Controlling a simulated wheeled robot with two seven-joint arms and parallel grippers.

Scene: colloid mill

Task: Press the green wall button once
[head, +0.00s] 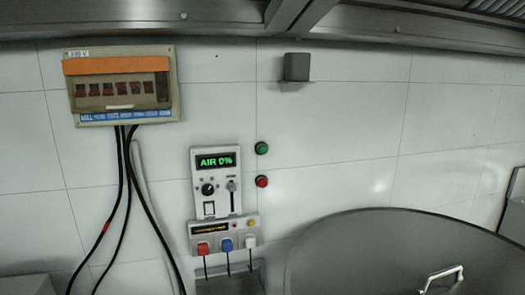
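The green wall button (262,148) is a small round button on the white tiled wall, near the middle of the head view. A red button (262,181) sits directly below it. Both are just right of a grey control panel (216,182) whose display reads "AIR 0%". Nothing covers the green button. Neither of my grippers shows in this view.
A breaker box (122,86) with an orange strip hangs upper left, black cables running down from it. A lower panel (223,232) has red, blue and white plugs. A large round metal lid (400,255) with a handle fills the lower right. A metal hood (230,24) spans the top.

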